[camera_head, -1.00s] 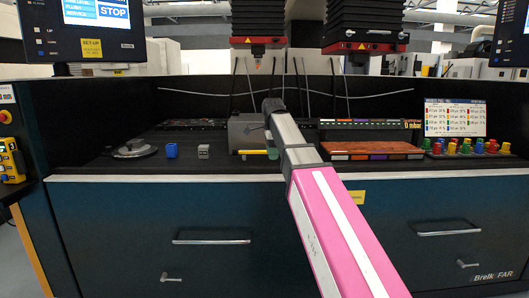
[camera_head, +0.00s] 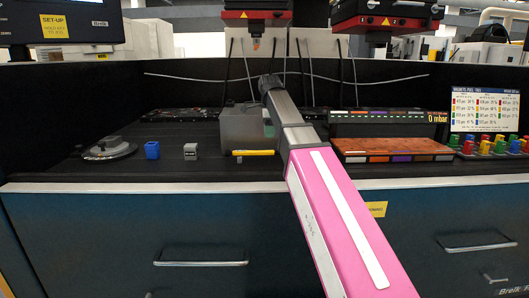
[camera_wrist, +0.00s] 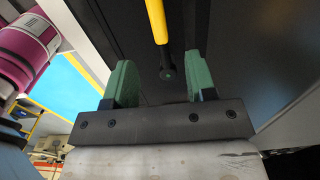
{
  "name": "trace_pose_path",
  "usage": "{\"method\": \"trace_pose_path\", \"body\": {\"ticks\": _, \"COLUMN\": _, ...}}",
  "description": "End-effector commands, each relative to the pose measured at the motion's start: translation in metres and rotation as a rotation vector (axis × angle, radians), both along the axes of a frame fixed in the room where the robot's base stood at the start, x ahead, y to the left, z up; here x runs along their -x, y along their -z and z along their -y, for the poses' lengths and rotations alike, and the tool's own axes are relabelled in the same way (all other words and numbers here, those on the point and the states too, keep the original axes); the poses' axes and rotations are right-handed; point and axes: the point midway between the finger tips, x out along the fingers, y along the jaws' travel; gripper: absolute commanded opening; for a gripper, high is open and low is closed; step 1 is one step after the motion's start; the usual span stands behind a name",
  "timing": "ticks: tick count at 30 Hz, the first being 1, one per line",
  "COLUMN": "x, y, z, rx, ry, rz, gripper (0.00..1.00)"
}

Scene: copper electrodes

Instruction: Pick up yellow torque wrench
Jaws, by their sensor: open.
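The yellow torque wrench (camera_head: 253,152) lies on the dark bench top near its front edge, left of my arm in the head view. In the wrist view its yellow handle (camera_wrist: 156,20) and dark rounded end (camera_wrist: 167,70) show between the two green fingers of my gripper (camera_wrist: 160,80). The fingers are apart and I see a gap on both sides of the wrench. I cannot tell how far below the fingertips it lies. In the head view my arm hides most of the gripper.
A reddish-brown board (camera_head: 392,146) lies right of my arm. Several coloured pieces (camera_head: 490,146) stand at the far right. A dark back wall rises behind.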

Motion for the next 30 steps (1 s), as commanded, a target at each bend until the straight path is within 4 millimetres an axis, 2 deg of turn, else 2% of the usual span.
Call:
{"method": "trace_pose_path", "body": {"ticks": 9, "x": 0.001, "y": 0.042, "z": 0.000, "rx": 0.000, "ry": 0.000, "rz": -0.001, "gripper": 0.51}}
{"method": "trace_pose_path", "body": {"ticks": 17, "x": 0.001, "y": 0.058, "z": -0.001, "rx": 0.000, "ry": 0.000, "rz": -0.001, "gripper": 0.51}}
{"method": "trace_pose_path", "body": {"ticks": 27, "x": 0.001, "y": 0.100, "z": -0.003, "rx": 0.000, "ry": 0.000, "rz": 0.000, "gripper": 0.51}}
{"method": "trace_pose_path", "body": {"ticks": 30, "x": 0.000, "y": 0.104, "z": -0.003, "rx": 0.000, "ry": 0.000, "rz": 0.000, "gripper": 0.51}}
